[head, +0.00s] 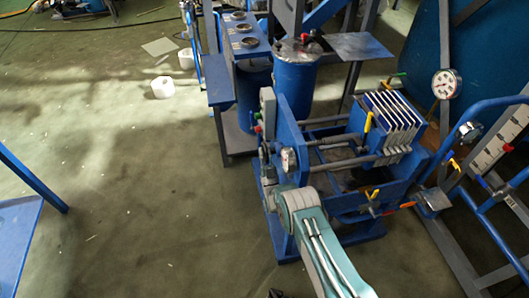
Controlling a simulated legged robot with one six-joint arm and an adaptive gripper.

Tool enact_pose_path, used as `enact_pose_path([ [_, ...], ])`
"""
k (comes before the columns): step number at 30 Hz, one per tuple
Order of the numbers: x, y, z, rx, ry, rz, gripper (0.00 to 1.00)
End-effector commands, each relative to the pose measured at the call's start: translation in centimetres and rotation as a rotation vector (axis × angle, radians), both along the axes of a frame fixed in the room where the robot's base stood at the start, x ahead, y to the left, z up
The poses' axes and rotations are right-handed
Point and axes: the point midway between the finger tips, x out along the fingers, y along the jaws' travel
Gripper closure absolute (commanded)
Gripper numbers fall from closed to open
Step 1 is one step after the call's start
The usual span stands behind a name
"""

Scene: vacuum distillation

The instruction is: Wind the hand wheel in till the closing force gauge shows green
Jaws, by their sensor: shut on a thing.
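The blue filter press (290,124) stands right of the middle, with a stack of blue and white plates (392,116) at its right end. Grey rods run from its left end frame to the plates. A grey rounded part (267,104) at the left end may be the hand wheel seen edge-on; I cannot tell. A small round gauge (288,160) sits at the left end. Its colour zone and needle are too small to read. My arm covers the lower left of the press. My gripper cannot be made out; it seems hidden behind my arm or the press.
A larger white dial gauge (446,84) stands at the right by blue pipe rails. A blue drum (296,66) and a blue bench stand behind the press. A white roll (162,87) lies on the floor. The green floor left of the press is mostly clear.

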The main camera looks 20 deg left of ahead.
Motion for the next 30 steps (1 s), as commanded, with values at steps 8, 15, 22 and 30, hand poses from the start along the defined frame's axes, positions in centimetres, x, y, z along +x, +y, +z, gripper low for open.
enact_pose_path([
  [8, -0.1, 0.0, -0.2, -0.001, 0.001, 0.002, 1.0],
  [15, -0.1, 0.0, -0.1, -0.001, 0.002, 0.001, 0.46],
  [22, -0.2, 0.0, -0.2, -0.002, 0.002, 0.001, 0.46],
  [30, -2.9, -1.7, -2.9, -0.005, 0.007, 0.001, 0.46],
])
